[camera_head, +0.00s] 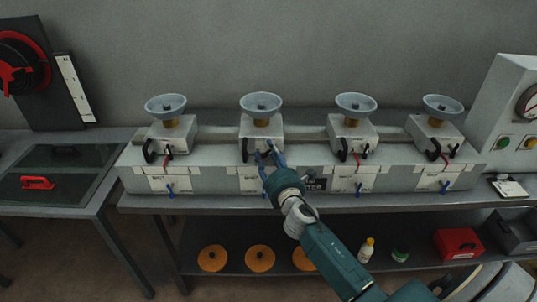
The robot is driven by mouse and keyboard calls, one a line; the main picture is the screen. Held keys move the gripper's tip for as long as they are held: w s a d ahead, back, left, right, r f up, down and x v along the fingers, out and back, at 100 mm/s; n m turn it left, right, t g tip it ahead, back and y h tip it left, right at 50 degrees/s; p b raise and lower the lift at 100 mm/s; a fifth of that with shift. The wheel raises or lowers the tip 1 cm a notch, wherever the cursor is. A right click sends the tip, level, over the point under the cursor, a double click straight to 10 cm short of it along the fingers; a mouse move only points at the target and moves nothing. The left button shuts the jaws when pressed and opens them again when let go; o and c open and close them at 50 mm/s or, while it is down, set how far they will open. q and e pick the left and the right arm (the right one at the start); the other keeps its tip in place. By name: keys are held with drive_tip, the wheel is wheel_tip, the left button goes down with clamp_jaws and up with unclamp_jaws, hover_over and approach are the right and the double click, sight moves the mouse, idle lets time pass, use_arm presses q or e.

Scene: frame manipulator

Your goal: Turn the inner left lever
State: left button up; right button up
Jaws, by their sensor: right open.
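Four white units with bowl-shaped tops stand in a row on a long grey bench block. The inner left unit (249,131) is second from the left, with a grey-blue bowl (261,102) on top. A black curved lever (245,150) stands on its left front side. A small blue tap-like piece (169,190) shows below the far left unit; the matching piece below the inner left unit is partly covered by my gripper. My right gripper (269,160) is open in front of the inner left unit, right of the black lever and apart from it. My left gripper is out of view.
A red handle (37,182) lies on the dark glass-topped table at left. A gauge panel (508,115) stands at right. Orange discs (212,258), a small bottle (366,250) and a red box (458,243) sit on the lower shelf.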

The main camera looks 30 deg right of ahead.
clamp_jaws()
drive_tip(key=shift+f+m+b, duration=0.25)
drive_tip(key=shift+m+b, duration=0.15)
drive_tip(key=shift+b, duration=0.45)
drive_tip(key=m+t+h+b, duration=0.1)
drive_tip(key=m+b, duration=0.5)
drive_tip(key=b, duration=0.2)
drive_tip(key=shift+f+b, duration=0.15)
drive_tip(key=shift+b, duration=0.2)
drive_tip(key=shift+d+r+m+t+h+b, duration=0.15)
drive_tip(key=shift+m+t+h+b, duration=0.3)
drive_tip(key=shift+m+b, duration=0.7)
drive_tip(key=shift+r, duration=0.1)
unclamp_jaws()
drive_tip(key=shift+s, duration=0.1)
